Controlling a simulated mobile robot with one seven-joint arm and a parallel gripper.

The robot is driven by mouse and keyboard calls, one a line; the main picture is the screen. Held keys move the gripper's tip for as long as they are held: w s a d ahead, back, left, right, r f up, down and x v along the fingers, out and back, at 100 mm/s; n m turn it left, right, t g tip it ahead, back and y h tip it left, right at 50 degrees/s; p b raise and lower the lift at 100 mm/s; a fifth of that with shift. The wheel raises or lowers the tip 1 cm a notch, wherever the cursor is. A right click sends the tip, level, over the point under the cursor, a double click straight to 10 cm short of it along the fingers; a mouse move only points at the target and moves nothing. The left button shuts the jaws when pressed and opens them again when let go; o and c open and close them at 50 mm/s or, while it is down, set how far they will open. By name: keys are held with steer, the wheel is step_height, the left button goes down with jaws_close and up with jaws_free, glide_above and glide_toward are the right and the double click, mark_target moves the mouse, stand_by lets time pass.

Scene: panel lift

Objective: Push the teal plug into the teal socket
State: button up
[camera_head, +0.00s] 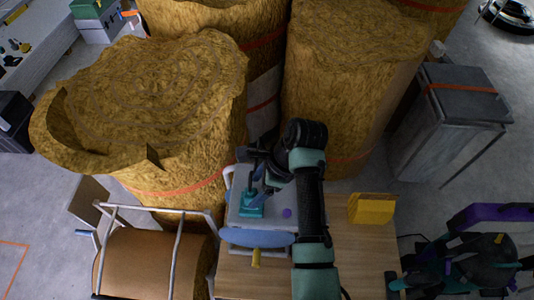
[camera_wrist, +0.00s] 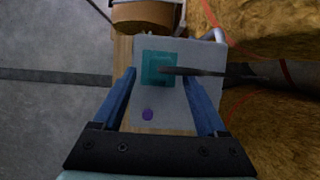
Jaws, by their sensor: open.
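A teal square piece (camera_wrist: 158,68) sits on the light grey panel (camera_wrist: 185,112) in the wrist view. A dark, thin cable or rod (camera_wrist: 215,73) runs from its middle to the right. I cannot tell plug from socket there, or how deep any plug sits. The teal piece also shows in the head view (camera_head: 252,208), on the panel's left part. My gripper (camera_wrist: 160,76) is open, with its two blue fingers apart on either side of the teal piece. In the head view my gripper (camera_head: 260,178) is above the panel; my arm hides part of it.
A purple knob (camera_head: 287,213) is on the panel. A blue oval part (camera_head: 258,237) lies at its front. A yellow block (camera_head: 371,208) stands on the wooden table (camera_head: 352,262) to the right. Large straw-coloured bales (camera_head: 150,100) stand close behind.

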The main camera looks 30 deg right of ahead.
steer(key=v, duration=0.8)
steer(key=w+a+r+n+t+h+b, duration=0.1)
steer(key=w+a+r+n+t+h, duration=0.1)
steer(key=w+r+n+t, duration=0.4)
steer(key=w+a+r+n+t+h+b, duration=0.1)
steer(key=w+a+r+n+t+h, duration=0.15)
steer(key=w+r, duration=0.6)
steer(key=a+r+n+t, duration=0.4)
steer(key=r+n+t, duration=0.15)
steer(key=r, duration=0.75)
steer(key=s+a+r+n+t, duration=0.3)
steer(key=s+r, duration=0.2)
steer(key=r, duration=0.3)
steer(key=s+a+r+n+t+b, duration=0.1)
steer(key=s+a+r+n+t, duration=0.2)
steer(key=s+r, duration=0.3)
steer(key=s+a+r+n+t+b, duration=0.1)
steer(key=s+a+r+n+t, duration=0.2)
steer(key=s+r, duration=0.3)
step_height(320, 180, up, 5)
steer(key=shift+a+f+n+t+y, duration=0.1)
steer(key=shift+a+n+t+y, duration=0.25)
steer(key=shift+n+t, duration=0.55)
